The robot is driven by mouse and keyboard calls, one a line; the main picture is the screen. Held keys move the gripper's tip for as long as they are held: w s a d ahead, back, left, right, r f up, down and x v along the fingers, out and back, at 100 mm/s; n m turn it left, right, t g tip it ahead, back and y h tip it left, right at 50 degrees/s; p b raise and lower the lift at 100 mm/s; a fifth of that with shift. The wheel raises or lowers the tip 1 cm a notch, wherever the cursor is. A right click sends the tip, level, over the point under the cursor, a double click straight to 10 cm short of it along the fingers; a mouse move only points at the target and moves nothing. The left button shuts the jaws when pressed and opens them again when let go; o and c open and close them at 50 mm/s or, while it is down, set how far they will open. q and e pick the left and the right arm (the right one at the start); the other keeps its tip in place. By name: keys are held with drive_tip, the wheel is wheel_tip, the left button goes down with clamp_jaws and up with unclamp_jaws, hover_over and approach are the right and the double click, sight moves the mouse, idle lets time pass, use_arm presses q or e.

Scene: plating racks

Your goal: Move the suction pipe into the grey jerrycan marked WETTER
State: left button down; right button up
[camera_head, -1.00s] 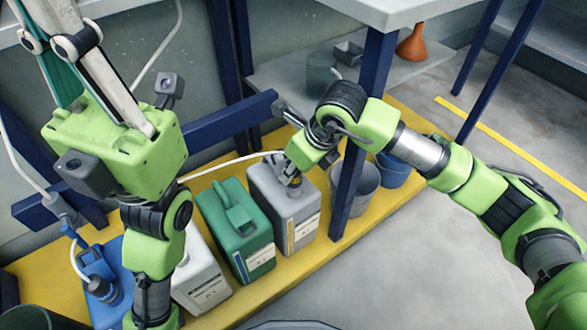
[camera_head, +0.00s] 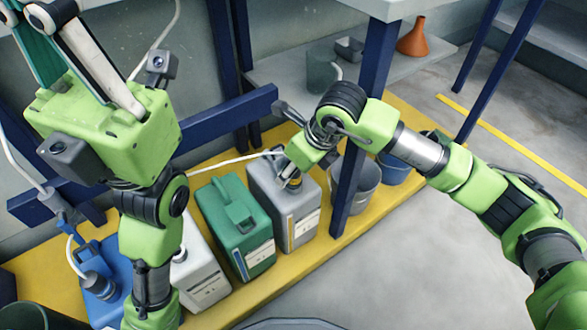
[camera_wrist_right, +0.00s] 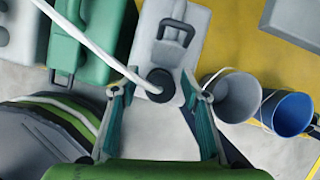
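The grey jerrycan (camera_head: 265,198) stands at the right end of the jerrycan row; its label is too small to read. It also shows in the right wrist view (camera_wrist_right: 195,35). The white hose of the suction pipe (camera_wrist_right: 95,45) runs to a round black head (camera_wrist_right: 160,86) at the jerrycan's mouth end; how deep it sits is hidden. My right gripper (camera_head: 289,181) is above this jerrycan. In its wrist view the fingers (camera_wrist_right: 160,90) are apart on either side of the black head, with gaps. My left gripper (camera_head: 60,25) points up at top left, its tips cut off.
The green jerrycan (camera_head: 222,225), a white jerrycan (camera_head: 205,275) and a blue jerrycan (camera_head: 105,250) stand to the left on the yellow platform (camera_head: 270,285). A grey bucket (camera_head: 365,190) and a blue bucket (camera_head: 393,172) stand right, behind a blue post (camera_head: 350,185). An orange funnel (camera_head: 412,38) is on the shelf.

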drive_tip(key=shift+r, duration=0.1)
drive_tip(key=v, duration=1.2)
